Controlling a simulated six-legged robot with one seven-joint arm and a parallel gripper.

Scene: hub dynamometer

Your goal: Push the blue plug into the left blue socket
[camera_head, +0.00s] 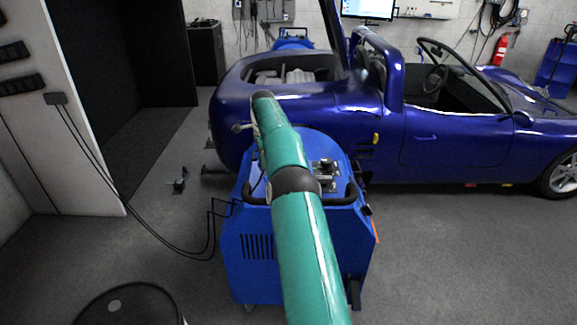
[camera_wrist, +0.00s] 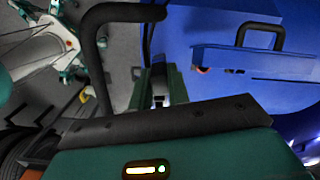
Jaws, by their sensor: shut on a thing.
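My gripper (camera_wrist: 159,88) shows in the wrist view, with its two green fingers close together. They are shut on a small dark piece (camera_wrist: 158,84), which I take for the plug; its blue colour is not clear. The piece is held beside the blue casing of the dynamometer unit (camera_wrist: 210,28). In the head view this blue unit (camera_head: 247,262) stands in front of the car, and my arm crosses over it, hiding my gripper. I cannot make out the left blue socket in either view, nor whether the plug touches it.
A black bar handle (camera_wrist: 100,55) curves close to my gripper on the left. Black cables (camera_head: 160,238) run from a wall box (camera_head: 55,98) to the unit. The blue car (camera_head: 440,130) stands behind. A black drum (camera_head: 130,305) is at the front left. Grey floor is free right.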

